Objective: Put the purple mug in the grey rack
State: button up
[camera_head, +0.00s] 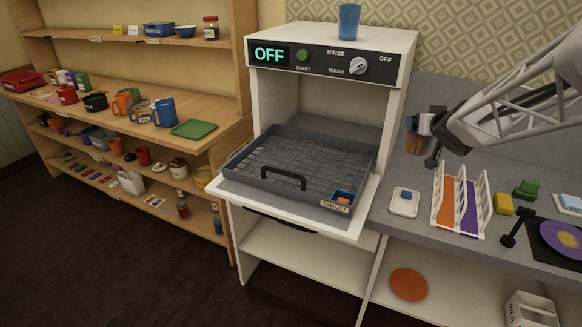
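The grey rack (270,165) is a shallow gridded tray with a dark handle, pulled out on the open door of the white dishwasher. My gripper (424,143) is right of the rack, above the counter. A brownish cup-like thing with a blue part (415,142) is at its fingers; I cannot tell whether it is gripped or stands behind. I cannot make out a purple mug anywhere.
A blue cup (349,20) stands on the dishwasher. The counter holds a colored divider rack (459,205), a white dish (404,201), sponges (526,189) and a purple plate (562,240). Wooden shelves (115,95) at left hold several mugs, including blue (163,112) and orange ones.

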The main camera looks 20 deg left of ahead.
jog(key=s+a+r+n+g+y, duration=0.1)
jog(key=s+a+r, duration=0.25)
jog(key=r, duration=0.55)
jog(key=s+a+r+n+y, duration=0.1)
jog(key=s+a+r, duration=0.25)
jog(key=r, duration=0.55)
jog(key=s+a+r+n+g+y, duration=0.1)
jog(key=s+a+r, duration=0.25)
jog(key=r, duration=0.45)
jog(key=w+a+f, duration=0.1)
jog(key=a+f, duration=0.9)
jog(key=f, duration=0.4)
jog(key=w+a+f, duration=0.2)
jog(key=a+f, duration=0.8)
jog(key=f, duration=0.3)
jog(key=shift+a+f+n+g, duration=0.3)
jog(key=shift+f, duration=0.05)
jog(key=shift+f, duration=0.1)
notch_tip(320, 180, down, 6)
jog(key=shift+w, duration=0.1)
